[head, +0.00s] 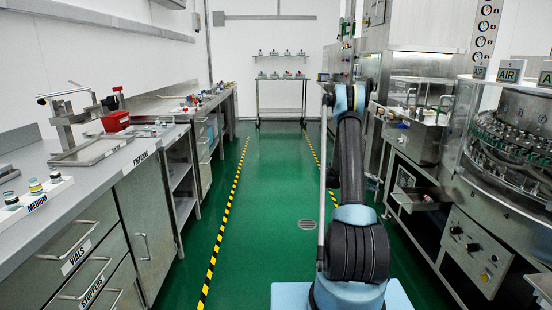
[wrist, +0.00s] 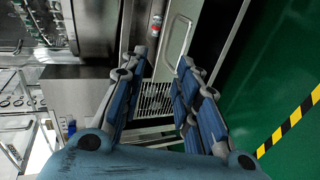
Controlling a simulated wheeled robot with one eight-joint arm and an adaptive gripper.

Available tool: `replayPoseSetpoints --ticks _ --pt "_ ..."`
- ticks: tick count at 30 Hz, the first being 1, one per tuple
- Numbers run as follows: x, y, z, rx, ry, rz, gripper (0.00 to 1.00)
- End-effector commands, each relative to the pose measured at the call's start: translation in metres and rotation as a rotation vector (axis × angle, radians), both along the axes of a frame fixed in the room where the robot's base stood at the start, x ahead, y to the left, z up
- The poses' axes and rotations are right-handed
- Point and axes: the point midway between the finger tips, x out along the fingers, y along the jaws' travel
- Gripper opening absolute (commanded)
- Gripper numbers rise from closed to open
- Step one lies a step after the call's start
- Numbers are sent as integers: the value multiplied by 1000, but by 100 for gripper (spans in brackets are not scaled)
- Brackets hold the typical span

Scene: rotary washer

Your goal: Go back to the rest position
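My gripper (wrist: 162,60) shows in the wrist view with its two blue-padded fingers apart and nothing held between them. Behind the gap is a white grille (wrist: 154,98) on the machine side. In the head view my arm rises in the aisle right of centre, with its upper joint near the level of the machine fronts. The fingers cannot be made out there. No task object is named besides my own arm.
The rotary washer (head: 510,130) and steel machines line the right. A bench (head: 80,205) with drawers, a red box (head: 115,121) and vials lines the left. The green floor (head: 270,190) between yellow-black lines is clear. A small table (head: 281,80) stands at the back.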

Motion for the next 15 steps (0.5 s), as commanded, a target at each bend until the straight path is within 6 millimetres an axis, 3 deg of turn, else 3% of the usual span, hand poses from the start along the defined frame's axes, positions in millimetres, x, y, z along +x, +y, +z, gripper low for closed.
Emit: replayPoseSetpoints --ticks 3,15 --pt "-8 12 29 50 -8 7 29" --pt "-49 53 108 215 -36 31 29"
